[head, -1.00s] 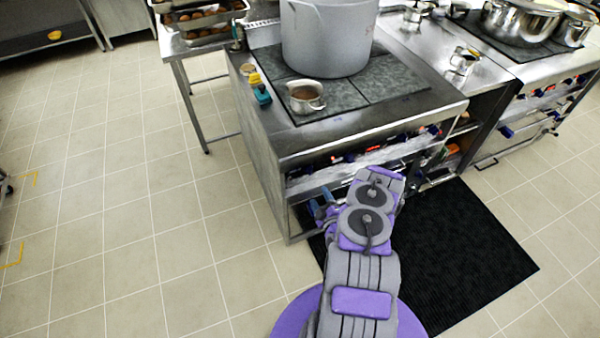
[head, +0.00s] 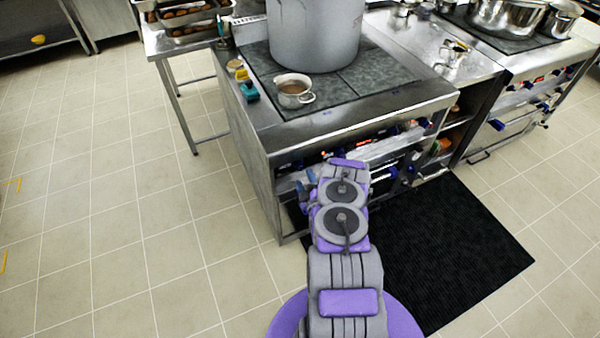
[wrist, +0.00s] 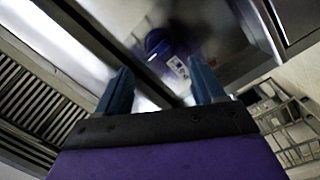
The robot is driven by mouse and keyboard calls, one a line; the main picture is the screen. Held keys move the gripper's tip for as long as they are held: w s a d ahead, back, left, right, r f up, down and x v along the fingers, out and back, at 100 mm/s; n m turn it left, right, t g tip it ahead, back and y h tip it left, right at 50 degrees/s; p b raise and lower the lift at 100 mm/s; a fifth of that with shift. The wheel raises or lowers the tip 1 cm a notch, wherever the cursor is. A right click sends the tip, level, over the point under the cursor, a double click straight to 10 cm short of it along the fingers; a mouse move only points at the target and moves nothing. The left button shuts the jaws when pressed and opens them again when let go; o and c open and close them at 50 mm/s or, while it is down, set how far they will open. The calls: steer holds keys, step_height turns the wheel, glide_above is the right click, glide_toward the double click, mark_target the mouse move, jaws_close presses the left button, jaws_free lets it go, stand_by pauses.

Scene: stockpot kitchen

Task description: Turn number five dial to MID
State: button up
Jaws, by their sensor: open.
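In the wrist view a dark blue dial (wrist: 157,43) sits on a shiny metal panel, beyond and between my fingertips. A small pale label (wrist: 178,67) is beside it. I cannot read its number or setting. My gripper (wrist: 162,82) is open, with one blue finger on each side and nothing between them. It appears apart from the dial. In the head view my gripper (head: 306,184) is at the left front of the stove (head: 350,118), partly hidden by my arm. Other knobs (head: 410,125) line the stove front and are too small to read.
A large stockpot (head: 315,35) and a small pot of brown liquid (head: 293,92) stand on the stove top. A black mat (head: 440,250) lies on the floor in front. A wire rack (wrist: 285,125) shows at the right in the wrist view. The tiled floor at left is clear.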

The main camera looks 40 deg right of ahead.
mark_target(299, 167)
steer(key=b+x, duration=0.1)
steer(key=x, duration=0.5)
steer(key=shift+w+b, duration=0.3)
steer(key=shift+d, duration=0.1)
steer(key=shift+c, duration=0.3)
steer(key=shift+f, duration=0.1)
steer(key=c, duration=1)
